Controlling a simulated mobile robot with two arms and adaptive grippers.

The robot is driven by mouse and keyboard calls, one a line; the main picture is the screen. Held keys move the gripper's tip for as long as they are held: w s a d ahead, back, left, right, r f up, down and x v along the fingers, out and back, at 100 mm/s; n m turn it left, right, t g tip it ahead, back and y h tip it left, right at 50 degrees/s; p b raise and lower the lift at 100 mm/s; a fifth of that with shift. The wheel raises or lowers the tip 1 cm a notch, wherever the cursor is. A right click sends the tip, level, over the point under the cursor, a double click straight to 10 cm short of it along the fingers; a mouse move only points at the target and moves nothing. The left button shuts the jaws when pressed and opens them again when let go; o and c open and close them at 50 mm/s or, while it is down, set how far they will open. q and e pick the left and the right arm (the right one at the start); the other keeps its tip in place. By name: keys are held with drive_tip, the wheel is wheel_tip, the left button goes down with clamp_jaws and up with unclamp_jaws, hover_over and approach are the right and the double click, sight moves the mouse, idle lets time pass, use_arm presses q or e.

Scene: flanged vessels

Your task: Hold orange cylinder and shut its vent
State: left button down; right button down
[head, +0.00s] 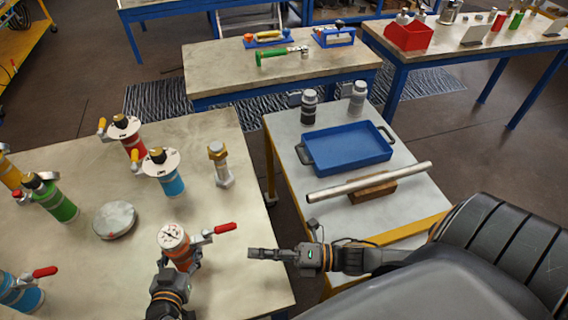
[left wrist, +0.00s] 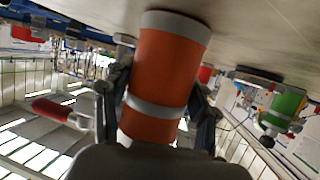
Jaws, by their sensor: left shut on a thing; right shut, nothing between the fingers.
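The orange cylinder (head: 183,259) stands on the left table near its right edge, with a round white gauge (head: 172,235) on top. Its vent has a red lever (head: 225,228) that sticks out to the right. My left gripper (head: 178,267) is shut on the cylinder's body. In the left wrist view the orange cylinder (left wrist: 166,70), with grey bands, sits between the two fingers, and the red lever (left wrist: 52,109) shows at left. My right gripper (head: 264,254) is shut and empty, to the right of the cylinder and below the lever in the picture, apart from both.
Red (head: 130,139), blue (head: 170,180) and green (head: 60,203) cylinders stand on the same table, with a flanged pipe piece (head: 219,164) and a grey disc (head: 115,219). The right table holds a blue tray (head: 346,146) and a metal bar (head: 370,182). A gap separates the tables.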

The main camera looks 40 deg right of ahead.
drive_tip(key=v, duration=0.6)
drive_tip(key=shift+w+d, duration=0.2)
drive_tip(key=shift+d, duration=0.15)
idle(1.0)
use_arm(q)
drive_tip(key=shift+c, duration=1.5)
unclamp_jaws()
drive_tip(key=v, duration=1.2)
drive_tip(key=shift+d, duration=0.1)
